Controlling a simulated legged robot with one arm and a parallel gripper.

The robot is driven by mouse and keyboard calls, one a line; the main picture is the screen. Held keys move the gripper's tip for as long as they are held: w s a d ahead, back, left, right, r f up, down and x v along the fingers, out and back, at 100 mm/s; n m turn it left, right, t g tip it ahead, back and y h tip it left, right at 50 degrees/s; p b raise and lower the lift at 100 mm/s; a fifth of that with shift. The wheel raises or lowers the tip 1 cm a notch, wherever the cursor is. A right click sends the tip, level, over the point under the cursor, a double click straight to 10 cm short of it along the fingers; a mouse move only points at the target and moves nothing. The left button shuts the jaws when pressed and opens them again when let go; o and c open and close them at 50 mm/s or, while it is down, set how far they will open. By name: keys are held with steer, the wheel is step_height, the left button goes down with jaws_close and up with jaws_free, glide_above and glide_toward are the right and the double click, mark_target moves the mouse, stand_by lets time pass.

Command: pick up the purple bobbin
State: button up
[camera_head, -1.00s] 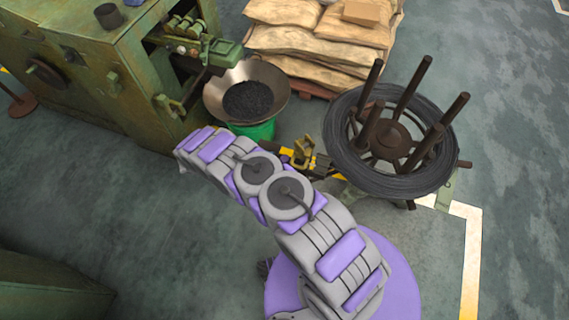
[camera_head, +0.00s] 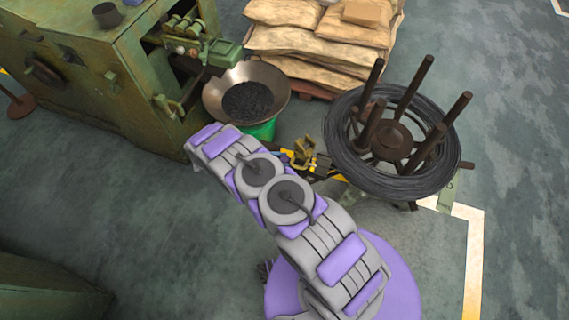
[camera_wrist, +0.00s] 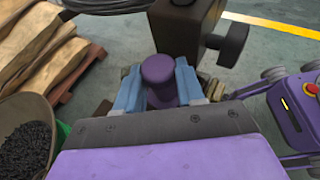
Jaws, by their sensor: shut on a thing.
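The purple bobbin (camera_wrist: 159,78) shows in the wrist view, with a rounded top and a narrower body below. My gripper (camera_wrist: 158,92) has its two blue fingers on either side of the bobbin and is shut on it. The bobbin's lower end is hidden by the fingers and wrist. In the head view my arm covers the gripper area, and I cannot make out the bobbin there.
A dark block (camera_wrist: 183,28) with a dark knob (camera_wrist: 230,45) is just beyond the bobbin. A green machine (camera_head: 80,75), a bowl of dark pieces (camera_head: 216,92), stacked sacks (camera_head: 290,42) and a wire reel (camera_head: 400,183) surround the arm. Floor at left is open.

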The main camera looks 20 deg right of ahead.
steer(key=c, duration=0.3)
steer(key=shift+r, duration=0.1)
